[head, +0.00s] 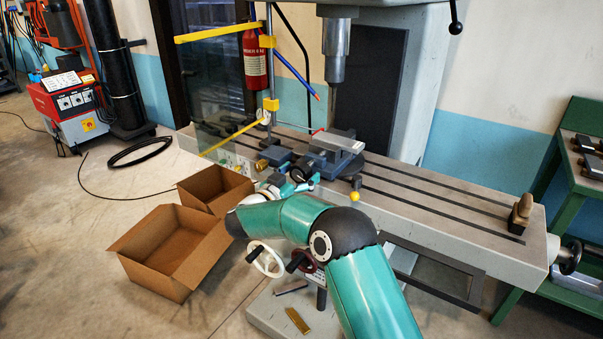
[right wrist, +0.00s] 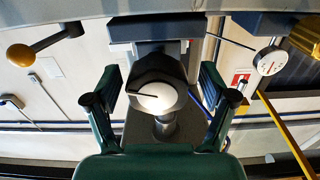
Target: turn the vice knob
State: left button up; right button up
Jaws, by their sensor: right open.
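The vice (head: 335,158) stands on the slotted machine table, with a blue-grey body and a pale metal jaw block. A dark round knob (head: 303,170) is at its near left end, partly hidden by my gripper. In the right wrist view the dark knob with a pale round face (right wrist: 158,97) and a black line across it sits in the middle of the view. My right gripper (head: 290,184) is at the knob. Its green fingers (right wrist: 161,100) are open, one on each side of the knob, with gaps visible. My left gripper is in neither view.
The machine table (head: 440,205) runs right, mostly clear. A yellow-tipped lever (head: 355,195) is right of my gripper. A clear guard with yellow bars (head: 228,136) is behind left. Two open cardboard boxes (head: 130,253) stand on the floor. The spindle (head: 335,70) hangs above.

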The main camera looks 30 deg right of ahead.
jog(key=shift+c, duration=0.3)
jog(key=c, duration=1.1)
jog(key=shift+r, duration=0.1)
